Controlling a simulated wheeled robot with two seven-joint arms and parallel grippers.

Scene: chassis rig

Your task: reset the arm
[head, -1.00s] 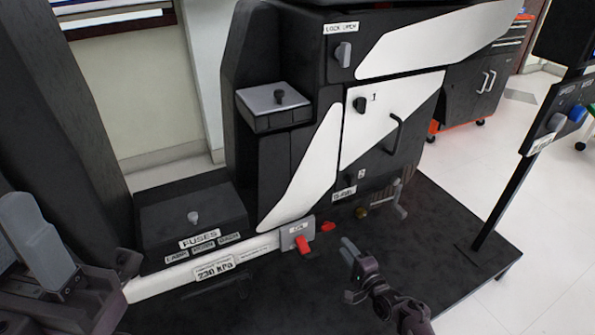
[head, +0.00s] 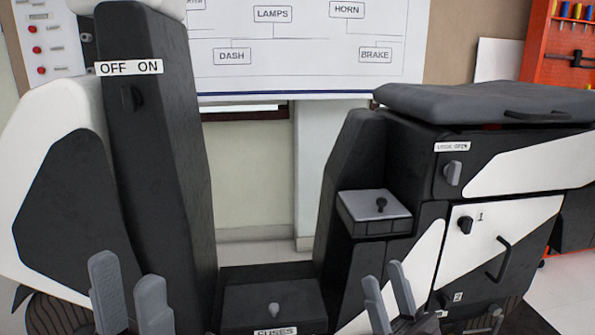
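My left gripper (head: 131,297) shows at the bottom left, in front of the dark column with the OFF ON label. Its two grey fingers point up with a gap between them, and nothing shows in the gap. My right gripper (head: 387,297) shows at the bottom, right of centre, in front of the white and black panel. Its two grey fingers are apart with nothing visible between them. Both arms are mostly below the picture's edge.
The chassis rig has a fuse box lid (head: 272,305), a grey-topped box (head: 375,208) with a black knob, a LOCK OPEN knob (head: 452,173) and a door handle (head: 498,259). A wiring chart (head: 300,45) hangs behind. An orange tool rack (head: 560,50) stands at right.

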